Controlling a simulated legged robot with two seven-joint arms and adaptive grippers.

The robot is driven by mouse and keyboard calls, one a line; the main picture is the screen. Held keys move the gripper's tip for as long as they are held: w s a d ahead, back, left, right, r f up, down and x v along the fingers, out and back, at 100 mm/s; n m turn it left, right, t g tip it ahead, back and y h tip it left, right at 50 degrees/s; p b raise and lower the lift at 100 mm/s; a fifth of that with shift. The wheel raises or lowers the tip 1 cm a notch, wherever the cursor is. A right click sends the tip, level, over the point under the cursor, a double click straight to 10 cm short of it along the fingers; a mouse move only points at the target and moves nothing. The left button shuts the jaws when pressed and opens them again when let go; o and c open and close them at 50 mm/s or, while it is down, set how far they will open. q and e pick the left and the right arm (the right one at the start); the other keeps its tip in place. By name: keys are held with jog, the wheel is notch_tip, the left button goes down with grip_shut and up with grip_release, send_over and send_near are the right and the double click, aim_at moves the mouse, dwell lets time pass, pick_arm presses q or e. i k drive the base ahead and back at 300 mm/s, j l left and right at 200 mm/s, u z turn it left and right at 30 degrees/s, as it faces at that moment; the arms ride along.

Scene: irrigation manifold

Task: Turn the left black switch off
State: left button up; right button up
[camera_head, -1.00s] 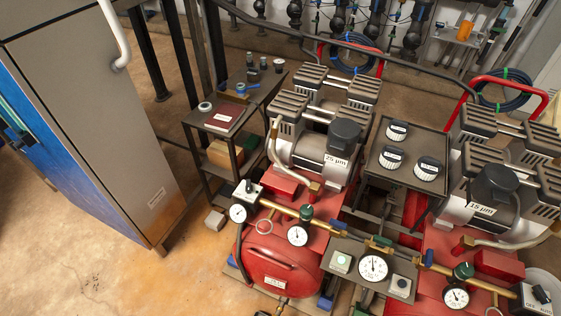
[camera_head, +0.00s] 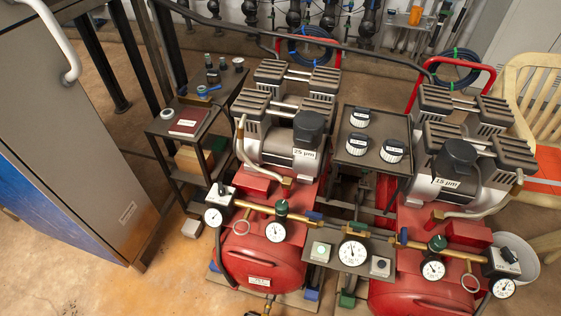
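The left compressor (camera_head: 262,262) is red with a grey motor labelled 25 µm. At the left end of its brass pipe is a small grey box (camera_head: 218,195) with a black switch (camera_head: 222,188) standing up from it. A gauge (camera_head: 213,217) hangs just below the box. The right compressor (camera_head: 425,290) is labelled 15 µm. It has a similar dark box (camera_head: 501,262) with a black switch (camera_head: 508,255) at the right end of its pipe. I cannot tell whether either switch is on or off. Neither of my grippers is in view.
A grey cabinet (camera_head: 85,130) stands at the left. A dark shelf (camera_head: 180,130) holds a red book and small items. A small panel (camera_head: 335,253) with buttons and a gauge sits between the compressors. A wooden chair (camera_head: 535,95) and a white bucket (camera_head: 520,265) are at the right. Floor shows at the lower left.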

aim_at(222, 191)
jog(key=i+j+z, duration=0.1)
jog(key=j+z, duration=0.85)
jog(key=i+l, duration=0.05)
